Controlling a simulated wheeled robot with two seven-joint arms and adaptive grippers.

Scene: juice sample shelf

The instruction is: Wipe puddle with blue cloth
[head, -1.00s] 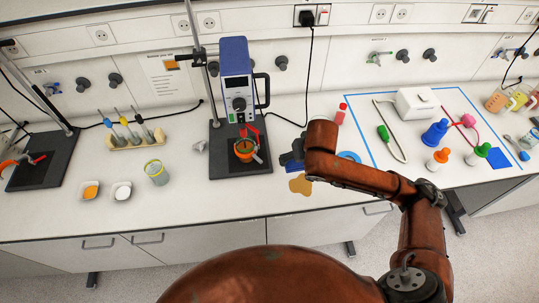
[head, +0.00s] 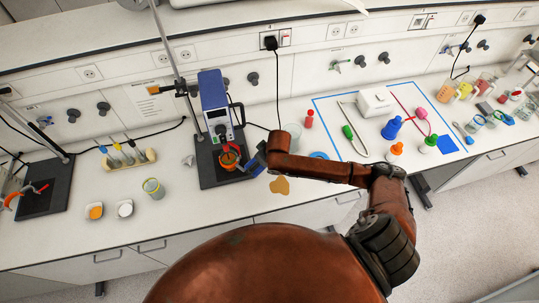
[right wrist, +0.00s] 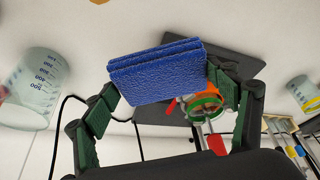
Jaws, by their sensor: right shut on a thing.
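The blue cloth (right wrist: 157,75) is folded in layers and held between the green-padded fingers of my right gripper (right wrist: 160,95), which is shut on it. In the head view my right gripper (head: 257,162) is beside the stirrer's base, just left of and behind the puddle, partly hidden by my arm. The amber puddle (head: 280,186) lies on the white bench near its front edge. A sliver of amber (right wrist: 99,1) shows at the top of the right wrist view. The cloth looks apart from the puddle. My left gripper is not in view.
The blue overhead stirrer (head: 213,100) stands on a dark base with an orange-rimmed vessel (head: 229,156), close left of my gripper. A clear beaker (right wrist: 30,85) stands nearby. A red-capped bottle (head: 309,119) is behind my arm. Bench in front of the puddle is clear.

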